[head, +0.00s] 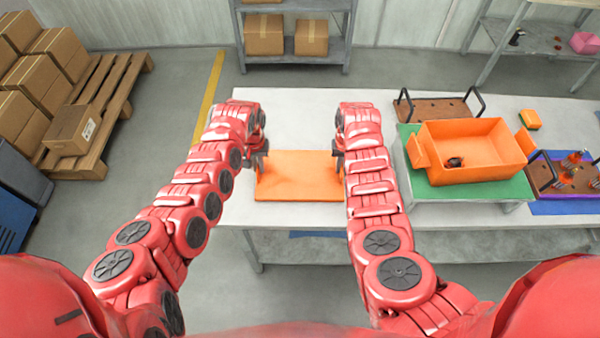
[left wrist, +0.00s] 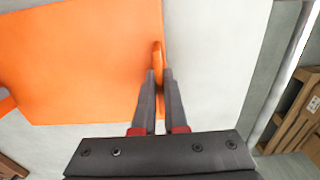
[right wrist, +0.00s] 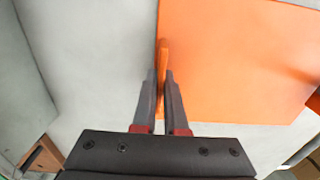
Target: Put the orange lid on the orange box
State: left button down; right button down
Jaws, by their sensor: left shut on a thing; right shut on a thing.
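The orange lid (head: 299,177) is a flat orange plate between my two grippers, over the left part of the grey table. My left gripper (head: 258,158) is shut on a raised handle at the lid's left edge; the left wrist view shows its fingers (left wrist: 159,95) on both sides of that handle. My right gripper (head: 340,150) is shut on the handle at the lid's right edge, as its fingers (right wrist: 164,95) show in the right wrist view. I cannot tell whether the lid touches the table. The open orange box (head: 470,150) stands on a green mat to the right, a small dark item inside.
The green mat (head: 420,186) lies under the box. A brown tray with black handles (head: 436,110) stands behind it. Another tray with copper-coloured parts (head: 571,172) is at the right. A small orange and yellow item (head: 529,119) lies behind the box. Cartons on a pallet stand far left.

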pick_arm(q)
jog(key=shift+r, duration=0.1)
pick_arm(e)
jog(key=shift+r, duration=0.1)
